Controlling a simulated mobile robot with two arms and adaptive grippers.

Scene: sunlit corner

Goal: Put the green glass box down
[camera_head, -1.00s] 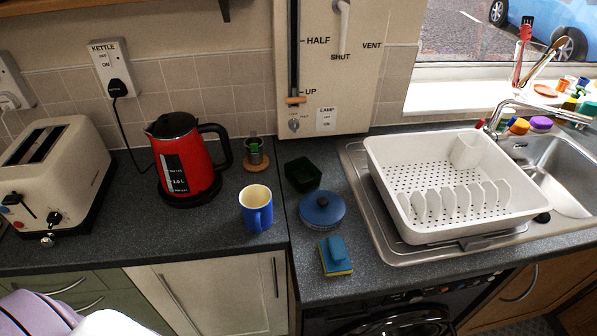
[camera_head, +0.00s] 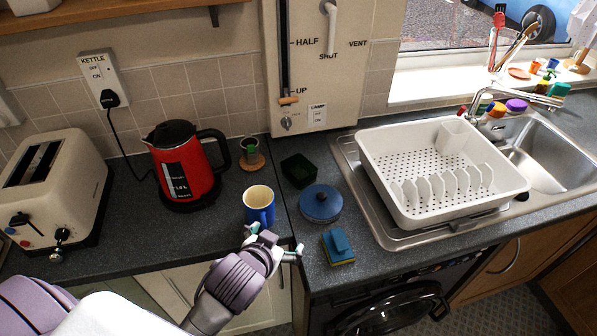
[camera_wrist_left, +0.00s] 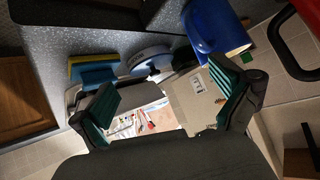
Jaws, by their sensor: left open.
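The green glass box (camera_head: 299,170) is a small, dark, open-topped square box. It stands on the dark worktop between the kettle's side and the dish rack, behind the blue lidded pot. My left gripper (camera_head: 273,241) is open and empty over the worktop's front edge, in front of the blue mug and apart from the box. In the left wrist view its two teal-padded fingers (camera_wrist_left: 163,97) are spread with nothing between them. I cannot make out the box clearly in that view. My right gripper is not in view.
A blue mug (camera_head: 259,206) stands just beyond my left gripper and also shows in the wrist view (camera_wrist_left: 207,24). A blue pot (camera_head: 320,204), a sponge (camera_head: 338,247), a red kettle (camera_head: 181,165) and a white dish rack (camera_head: 400,212) surround the box.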

